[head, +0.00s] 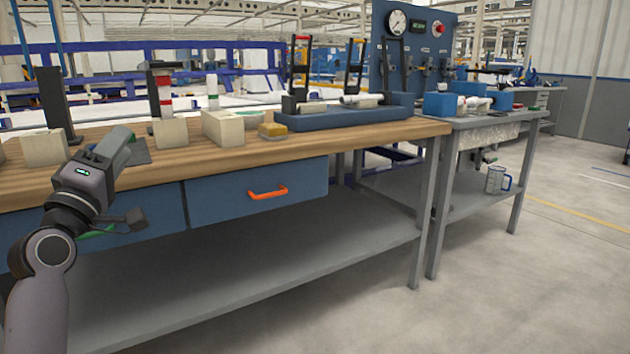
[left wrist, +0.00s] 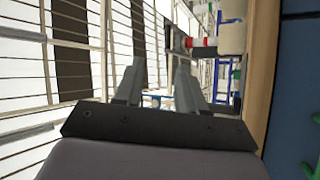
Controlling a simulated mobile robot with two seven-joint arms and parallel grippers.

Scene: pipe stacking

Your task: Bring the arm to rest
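My left arm comes in from the lower left in the head view. Its gripper (head: 112,148) is raised at the front edge of the wooden workbench (head: 370,139), tilted up and to the right. In the left wrist view the two fingers of the left gripper (left wrist: 159,75) stand apart with a clear gap and nothing between them. In the head view the fingers overlap, so the gap does not show there. My right arm and gripper are in neither view.
On the bench are pale blocks (head: 222,128), an upright red-and-white pipe (head: 164,95), a yellow-topped block (head: 272,130) and a blue tray (head: 340,117). A blue drawer with an orange handle (head: 268,192) is below. A grey side table (head: 500,119) stands right. The right floor is clear.

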